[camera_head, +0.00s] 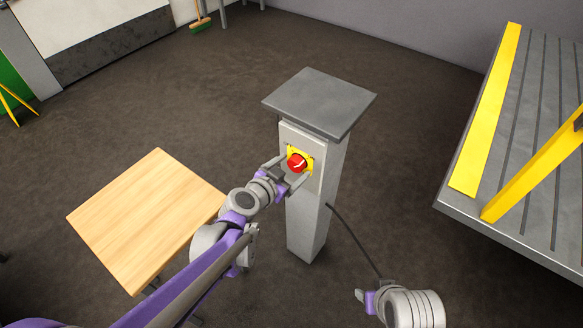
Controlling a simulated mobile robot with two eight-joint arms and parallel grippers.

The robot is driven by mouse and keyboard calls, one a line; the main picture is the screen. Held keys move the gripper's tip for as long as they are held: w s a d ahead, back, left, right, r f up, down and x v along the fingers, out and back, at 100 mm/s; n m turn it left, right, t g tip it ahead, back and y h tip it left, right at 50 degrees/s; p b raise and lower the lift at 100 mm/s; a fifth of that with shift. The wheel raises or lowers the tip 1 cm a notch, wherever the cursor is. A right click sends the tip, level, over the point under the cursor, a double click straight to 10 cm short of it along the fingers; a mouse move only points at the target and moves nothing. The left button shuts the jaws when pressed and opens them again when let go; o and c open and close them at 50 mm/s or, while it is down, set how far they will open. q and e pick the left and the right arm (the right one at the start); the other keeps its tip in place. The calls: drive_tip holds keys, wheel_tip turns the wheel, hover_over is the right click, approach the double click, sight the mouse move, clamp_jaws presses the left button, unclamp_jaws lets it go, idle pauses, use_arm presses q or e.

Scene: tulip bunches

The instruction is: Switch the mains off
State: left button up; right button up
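The mains switch is a red round knob (297,163) on a yellow plate (308,157). It is set in a light panel (288,134) on the front of a grey post (307,222) with a dark flat top (320,100). My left gripper (286,171) is at the knob, with its open fingers to either side of it; I cannot tell whether they touch it. My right gripper (366,297) is at the lower edge of the view, away from the post and partly hidden by its own wrist.
A wooden-topped table (145,215) stands left of the post. A grey platform (520,130) with yellow edging and a yellow rail (535,170) is at the right. A dark cable (352,238) runs down from the post.

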use_arm(q)
drive_tip(key=c, duration=1.3)
drive_tip(key=shift+n, duration=0.3)
drive_tip(key=shift+a+n+g+h+p, duration=0.15)
drive_tip(key=shift+n+g+h+p, duration=0.35)
drive_tip(key=shift+n+h+p, duration=0.4)
drive_tip(key=shift+w+n+g, duration=0.1)
drive_tip(key=shift+n+g, duration=0.2)
drive_tip(key=shift+n, duration=0.4)
drive_tip(key=shift+n+h, duration=0.9)
drive_tip(key=shift+n, duration=0.1)
drive_tip(key=n+h, duration=0.1)
drive_tip(key=n+g, duration=0.1)
drive_tip(key=n, duration=0.1)
drive_tip(key=shift+w+a+f+h+b, duration=0.1)
drive_tip(key=shift+a+f+h+b, duration=0.1)
drive_tip(key=shift+h+b, duration=0.2)
drive_tip(key=n+h+b, duration=0.1)
drive_tip(key=n+h, duration=0.1)
drive_tip(key=n, duration=0.2)
drive_tip(key=shift+f, duration=0.1)
